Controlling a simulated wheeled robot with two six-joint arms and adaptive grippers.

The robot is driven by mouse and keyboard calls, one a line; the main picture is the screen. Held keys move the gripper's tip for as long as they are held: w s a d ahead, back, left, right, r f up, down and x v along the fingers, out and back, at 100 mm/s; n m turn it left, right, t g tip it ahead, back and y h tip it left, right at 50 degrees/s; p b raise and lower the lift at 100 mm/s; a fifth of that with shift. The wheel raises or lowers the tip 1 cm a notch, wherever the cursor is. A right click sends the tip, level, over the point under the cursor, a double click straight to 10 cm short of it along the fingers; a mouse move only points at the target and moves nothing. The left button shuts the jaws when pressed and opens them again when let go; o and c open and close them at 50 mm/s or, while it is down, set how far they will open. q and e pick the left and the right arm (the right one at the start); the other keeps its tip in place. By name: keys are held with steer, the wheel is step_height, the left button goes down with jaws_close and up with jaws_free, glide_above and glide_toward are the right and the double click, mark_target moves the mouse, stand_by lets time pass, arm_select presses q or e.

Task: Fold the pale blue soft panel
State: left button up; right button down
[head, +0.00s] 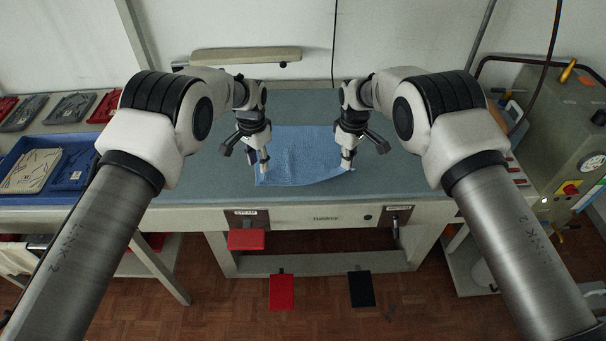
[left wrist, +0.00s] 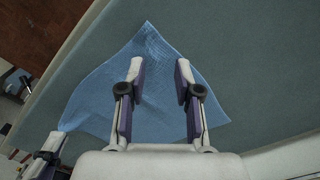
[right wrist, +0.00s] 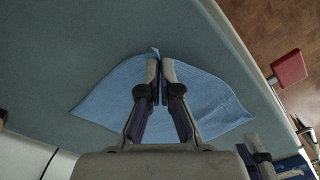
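The pale blue soft panel (head: 300,150) lies on the grey-blue top of the station, unfolded, with its near edge curving up toward the right. My left gripper (head: 264,166) is over its near left corner. In the left wrist view my left gripper (left wrist: 157,70) has its fingers apart with the panel (left wrist: 150,45) below and between them. My right gripper (head: 347,166) is at the near right corner. In the right wrist view my right gripper (right wrist: 160,65) has its fingertips together on the panel (right wrist: 210,95), a small tip poking out past them. The far edge is partly hidden by my arms.
A blue tray (head: 88,141) with folded pieces stands at the left. A padded pale bar (head: 245,56) is behind the station top, and a grey-green machine (head: 560,130) stands at the right. Red and black pedals are below the front. The top around the panel is clear.

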arm_select(q)
steer(key=o, duration=0.5)
steer(key=shift+s+r, duration=0.1)
arm_select(e)
steer(key=shift+s, duration=0.1)
arm_select(q)
steer(key=shift+o, duration=0.4)
steer(key=o, duration=0.7)
step_height(320, 180, up, 6)
steer(key=p, duration=0.3)
steer(key=shift+f, duration=0.25)
arm_select(e)
step_height(320, 180, up, 3)
steer(key=shift+r, duration=0.15)
